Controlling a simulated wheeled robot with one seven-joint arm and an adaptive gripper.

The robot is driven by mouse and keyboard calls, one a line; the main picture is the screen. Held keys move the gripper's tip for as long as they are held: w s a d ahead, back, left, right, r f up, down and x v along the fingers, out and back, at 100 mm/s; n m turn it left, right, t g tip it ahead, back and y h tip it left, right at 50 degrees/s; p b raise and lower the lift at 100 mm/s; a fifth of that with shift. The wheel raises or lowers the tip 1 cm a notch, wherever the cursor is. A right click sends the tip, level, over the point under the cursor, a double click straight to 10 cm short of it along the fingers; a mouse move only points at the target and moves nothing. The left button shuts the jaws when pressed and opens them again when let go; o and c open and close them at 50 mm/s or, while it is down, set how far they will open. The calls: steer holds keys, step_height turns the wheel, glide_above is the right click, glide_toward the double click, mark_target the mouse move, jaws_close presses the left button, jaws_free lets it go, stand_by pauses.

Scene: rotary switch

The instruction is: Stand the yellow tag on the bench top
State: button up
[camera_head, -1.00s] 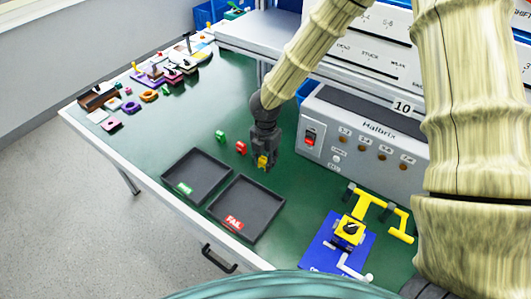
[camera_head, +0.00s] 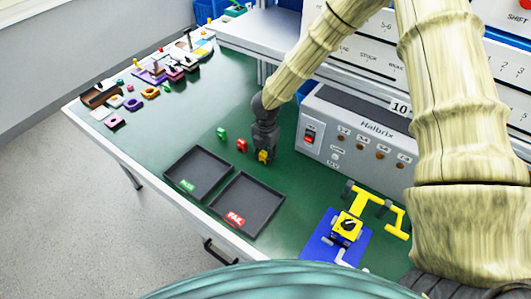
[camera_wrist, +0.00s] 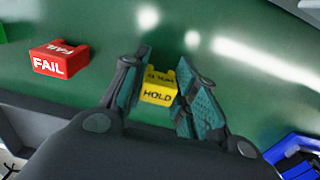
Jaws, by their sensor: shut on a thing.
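The yellow tag (camera_wrist: 158,94), marked HOLD, is between the two fingers of my gripper (camera_wrist: 155,108) in the wrist view. My gripper is shut on it. In the head view my gripper (camera_head: 264,150) points down at the green bench top (camera_head: 300,185), with the yellow tag (camera_head: 263,156) at its fingertips. The tag looks upright and at or very near the bench surface; I cannot tell whether its base touches.
A red FAIL tag (camera_wrist: 60,58) stands to the left, with a green tag (camera_head: 222,132) beyond it. Two dark trays, PASS (camera_head: 171,179) and FAIL (camera_head: 217,210), lie in front. The grey Halbrix box (camera_head: 360,140) stands right. A blue plate with a rotary switch (camera_head: 346,227) lies front right.

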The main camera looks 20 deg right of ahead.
steer(key=shift+f, duration=0.15)
steer(key=o, duration=0.8)
step_height(320, 180, up, 12)
steer(key=shift+r+b, duration=0.2)
steer(key=shift+b, duration=0.7)
